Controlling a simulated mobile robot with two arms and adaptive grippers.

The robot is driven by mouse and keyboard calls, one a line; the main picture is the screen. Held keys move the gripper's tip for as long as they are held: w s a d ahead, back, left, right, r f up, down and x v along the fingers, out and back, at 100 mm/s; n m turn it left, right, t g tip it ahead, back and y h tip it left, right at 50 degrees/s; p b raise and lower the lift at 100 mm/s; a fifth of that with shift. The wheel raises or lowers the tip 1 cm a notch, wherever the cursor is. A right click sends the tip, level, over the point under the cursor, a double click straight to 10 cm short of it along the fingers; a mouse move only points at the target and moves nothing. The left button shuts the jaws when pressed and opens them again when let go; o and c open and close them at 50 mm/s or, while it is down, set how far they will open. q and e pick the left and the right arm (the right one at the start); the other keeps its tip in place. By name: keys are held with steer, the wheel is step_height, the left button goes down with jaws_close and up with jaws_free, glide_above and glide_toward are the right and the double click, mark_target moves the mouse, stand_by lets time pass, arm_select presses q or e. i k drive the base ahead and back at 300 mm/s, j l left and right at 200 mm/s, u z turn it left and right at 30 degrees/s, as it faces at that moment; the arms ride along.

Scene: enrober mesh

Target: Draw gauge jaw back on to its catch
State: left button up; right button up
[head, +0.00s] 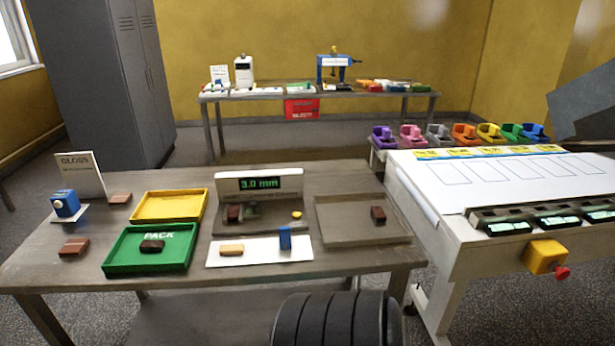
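The gauge (289,184) stands at the middle of the near table, with a green display reading 3.0 mm. On its dark bed a brown block (234,213) sits at the left. A dark grey part (254,209), which looks like the jaw, is beside the block; whether they touch is too small to tell. A small yellow piece (297,215), possibly the catch, is at the right of the bed, apart from the grey part.
A white mat (262,257) with a tan bar and blue block lies before the gauge. A green PACK tray (179,262) and yellow tray (140,207) are left; a grey tray (340,236) is right. A white conveyor-like machine (440,230) stands close right.

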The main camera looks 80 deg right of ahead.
mark_target(252, 213)
steer(key=z, duration=2.1)
